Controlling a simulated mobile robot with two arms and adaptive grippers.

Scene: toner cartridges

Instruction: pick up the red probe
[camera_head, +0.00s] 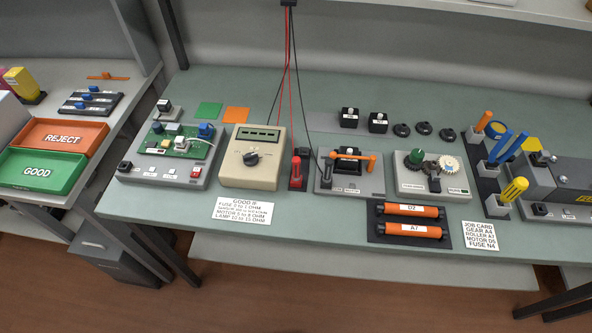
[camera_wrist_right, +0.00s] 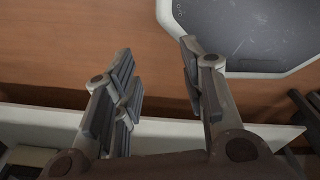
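The red probe (camera_head: 296,170) stands upright in a small dark holder on the bench, just right of the beige meter (camera_head: 253,156). A red lead runs up from the probe area to a dark fitting above. My right gripper (camera_wrist_right: 160,85) shows only in the right wrist view. Its fingers are spread apart with nothing between them, over the brown floor and a pale edge. The probe is not in that view. My left gripper is in neither view.
Hanging red and black leads (camera_head: 289,60) come down above the meter. A green circuit board fixture (camera_head: 178,145) stands left of the meter. Orange rollers (camera_head: 411,231) lie on a dark mat at the front.

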